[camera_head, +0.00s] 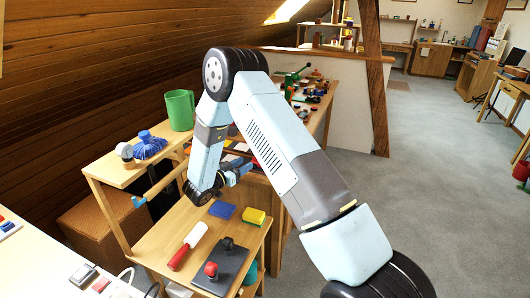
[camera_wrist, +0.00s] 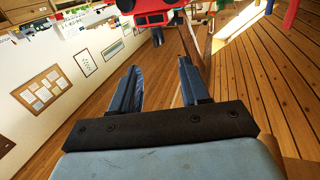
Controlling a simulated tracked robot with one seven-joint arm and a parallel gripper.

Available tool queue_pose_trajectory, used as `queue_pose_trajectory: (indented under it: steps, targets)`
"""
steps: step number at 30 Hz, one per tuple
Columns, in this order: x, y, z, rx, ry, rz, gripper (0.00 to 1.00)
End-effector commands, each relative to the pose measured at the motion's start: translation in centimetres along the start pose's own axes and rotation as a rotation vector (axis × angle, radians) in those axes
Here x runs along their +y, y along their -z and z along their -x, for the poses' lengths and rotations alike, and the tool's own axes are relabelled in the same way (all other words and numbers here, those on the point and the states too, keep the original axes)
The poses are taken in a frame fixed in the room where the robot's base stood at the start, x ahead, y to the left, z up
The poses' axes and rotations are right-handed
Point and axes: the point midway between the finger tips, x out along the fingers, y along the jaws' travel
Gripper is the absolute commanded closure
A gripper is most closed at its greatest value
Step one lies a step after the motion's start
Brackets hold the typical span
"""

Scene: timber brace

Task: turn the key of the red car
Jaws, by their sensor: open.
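A red body with dark parts, which looks like the red car (camera_wrist: 152,14), shows at the top edge of the wrist view, beyond my fingertips and cut off by the frame. I cannot make out its key. My gripper (camera_wrist: 157,76) is open, with nothing between its two fingers. In the head view my gripper (camera_head: 240,169) is small, beside the far workbench and above the shelf unit. My arm hides part of the bench there, and I cannot pick out the car for certain.
A wooden shelf unit (camera_head: 160,262) holds a red-handled tool (camera_head: 187,247), a dark board (camera_head: 222,266), a yellow sponge (camera_head: 253,216) and a blue pad (camera_head: 222,209). A green mug (camera_head: 180,110) stands on its upper shelf.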

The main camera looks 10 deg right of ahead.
Motion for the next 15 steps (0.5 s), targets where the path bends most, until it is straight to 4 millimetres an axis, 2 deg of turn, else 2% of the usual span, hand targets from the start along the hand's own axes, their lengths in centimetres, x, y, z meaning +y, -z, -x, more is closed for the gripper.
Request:
queue_pose_trajectory:
  steps: [5, 15]
  targets:
    - [0.2, -0.4, -0.5, 0.01, -0.013, 0.01, 0.54]
    - [0.3, -0.3, -5.9, 0.009, -0.014, 0.009, 0.54]
